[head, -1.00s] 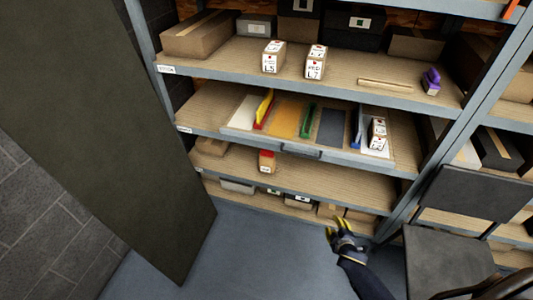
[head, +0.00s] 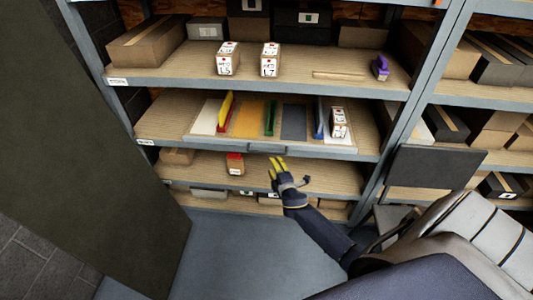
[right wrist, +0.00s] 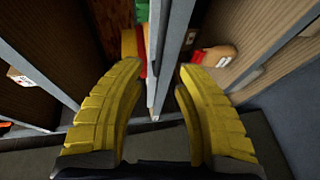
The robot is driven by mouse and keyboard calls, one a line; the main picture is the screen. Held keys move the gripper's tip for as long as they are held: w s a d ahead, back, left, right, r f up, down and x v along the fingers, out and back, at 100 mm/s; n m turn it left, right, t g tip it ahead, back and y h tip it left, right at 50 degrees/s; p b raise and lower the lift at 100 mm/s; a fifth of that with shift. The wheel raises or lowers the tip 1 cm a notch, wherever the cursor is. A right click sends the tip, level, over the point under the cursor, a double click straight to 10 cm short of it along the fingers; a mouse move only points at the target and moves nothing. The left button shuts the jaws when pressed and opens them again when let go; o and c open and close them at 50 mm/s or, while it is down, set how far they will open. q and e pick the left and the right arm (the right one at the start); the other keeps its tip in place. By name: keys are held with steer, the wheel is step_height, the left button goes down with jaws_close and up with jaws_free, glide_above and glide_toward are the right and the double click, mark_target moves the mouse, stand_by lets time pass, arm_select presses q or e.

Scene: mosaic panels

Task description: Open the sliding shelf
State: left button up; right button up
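The sliding shelf (head: 215,138) is the tray on the middle level of the rack, with colored mats and upright dividers on it. Its dark handle (head: 267,149) is on the front edge. My right gripper (head: 277,166) has yellow fingers and is just below and slightly right of the handle. In the right wrist view my right gripper (right wrist: 158,85) is open, with the grey shelf edge (right wrist: 160,80) between the fingers; I cannot tell whether they touch it. My left gripper is not in view.
A red-topped box (head: 235,164) stands on the lower shelf near my right gripper. Two labelled boxes (head: 228,60) stand on the shelf above. A dark door panel (head: 85,120) is at the left, and a dark chair (head: 435,168) is at the right.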

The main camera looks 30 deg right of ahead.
mark_target(267, 152)
steer(key=x, duration=1.1)
stand_by(0.3)
jaws_close()
steer(key=shift+d, duration=0.1)
